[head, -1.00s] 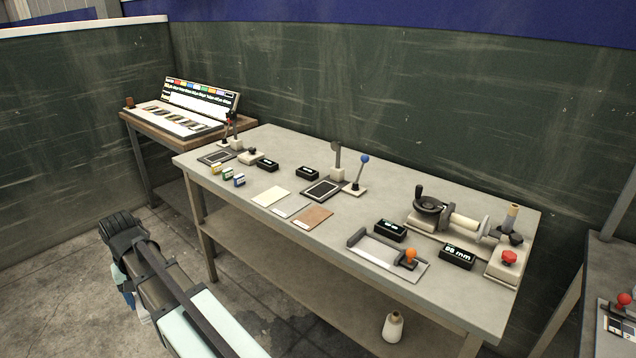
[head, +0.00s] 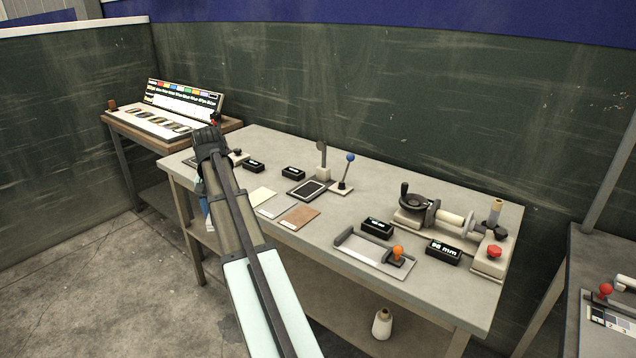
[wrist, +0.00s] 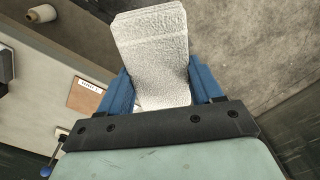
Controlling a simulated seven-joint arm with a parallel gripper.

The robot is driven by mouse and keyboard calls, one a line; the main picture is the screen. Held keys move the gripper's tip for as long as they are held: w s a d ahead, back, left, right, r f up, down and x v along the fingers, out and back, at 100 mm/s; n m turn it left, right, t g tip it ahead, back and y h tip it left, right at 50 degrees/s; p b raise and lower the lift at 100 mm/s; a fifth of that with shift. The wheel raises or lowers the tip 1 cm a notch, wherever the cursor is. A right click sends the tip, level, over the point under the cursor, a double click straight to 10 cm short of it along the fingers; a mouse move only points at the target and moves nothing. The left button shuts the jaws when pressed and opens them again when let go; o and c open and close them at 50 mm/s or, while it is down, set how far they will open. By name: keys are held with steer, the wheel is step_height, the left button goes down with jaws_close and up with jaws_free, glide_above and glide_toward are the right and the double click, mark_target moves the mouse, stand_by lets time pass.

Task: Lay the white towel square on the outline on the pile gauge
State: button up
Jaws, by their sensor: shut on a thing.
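The white towel square (wrist: 152,50) fills the middle of the wrist view, pale and rough. My gripper (wrist: 163,86) is shut on it, with blue fingers at both sides. The towel's far end sticks out beyond the fingers. In the head view my wrist is over the table's left front edge, and the towel there is mostly hidden. A plate with a black pad and pale outline (head: 308,190) stands beside a blue-knobbed lever (head: 349,158); it looks like a gauge. A second pad (head: 190,162) is mostly behind my arm. I cannot tell which is the pile gauge.
Cream (head: 262,197), grey (head: 278,207) and brown (head: 300,217) samples lie near the front edge. An orange-knobbed tray (head: 375,258) and a crank device (head: 440,215) stand to the right. Small black displays (head: 293,173) stand among them.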

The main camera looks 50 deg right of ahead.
steer(key=s+d+m, duration=0.2)
steer(key=s+d, duration=0.1)
steer(key=d, duration=0.6)
steer(key=s+d+m, duration=0.1)
steer(key=s+d, duration=0.2)
steer(key=d, duration=0.6)
steer(key=m, duration=0.6)
glide_above(359, 200)
step_height(359, 200, down, 2)
steer(key=shift+d+f, duration=0.1)
steer(key=shift+f, duration=4.65)
steer(key=shift+f, duration=0.15)
steer(key=o, duration=1.1)
steer(key=shift+o, duration=0.2)
